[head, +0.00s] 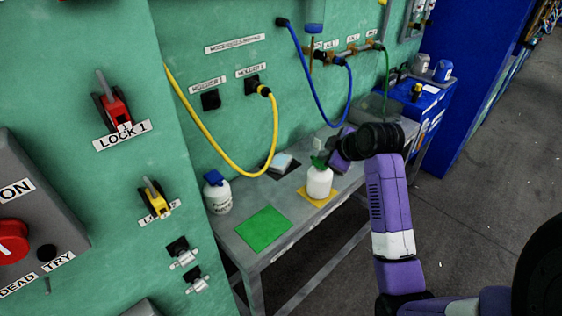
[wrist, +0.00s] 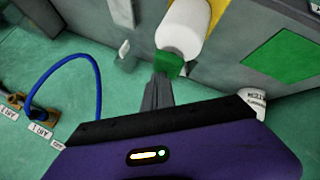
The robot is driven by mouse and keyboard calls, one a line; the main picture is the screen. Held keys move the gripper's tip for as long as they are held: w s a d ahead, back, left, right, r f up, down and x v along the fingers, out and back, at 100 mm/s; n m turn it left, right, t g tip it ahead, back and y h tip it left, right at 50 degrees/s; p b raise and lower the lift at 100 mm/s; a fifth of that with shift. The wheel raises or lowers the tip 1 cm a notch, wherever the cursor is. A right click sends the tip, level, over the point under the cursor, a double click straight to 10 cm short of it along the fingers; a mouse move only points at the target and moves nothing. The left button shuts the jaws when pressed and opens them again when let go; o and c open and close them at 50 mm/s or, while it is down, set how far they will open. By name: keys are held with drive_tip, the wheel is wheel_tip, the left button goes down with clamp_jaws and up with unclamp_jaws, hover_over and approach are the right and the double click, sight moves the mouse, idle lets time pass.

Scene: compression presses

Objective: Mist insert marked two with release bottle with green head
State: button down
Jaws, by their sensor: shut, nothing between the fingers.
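The white bottle with a green head (head: 319,183) stands upright on a yellow square (head: 303,194) on the grey bench. It also shows in the wrist view, with its white body (wrist: 186,32) and its green head (wrist: 168,63). My gripper (wrist: 161,78) is shut and empty, its fingertips at the green head; whether they touch it I cannot tell. In the head view my gripper is largely hidden by my wrist. No insert marked two can be made out. A small pale block (head: 282,161) lies on a dark patch behind the bottle, with no readable mark.
A white bottle with a blue head (head: 217,194) stands at the bench's left end. A green square (head: 263,229) in front is bare. Yellow (head: 239,172) and blue (head: 322,100) hoses hang from the green wall. A blue cabinet (head: 420,96) stands beyond.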

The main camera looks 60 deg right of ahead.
drive_tip(key=shift+r, duration=0.1)
wheel_tip(320, 180, up, 6)
drive_tip(key=p, duration=0.5)
idle(2.7)
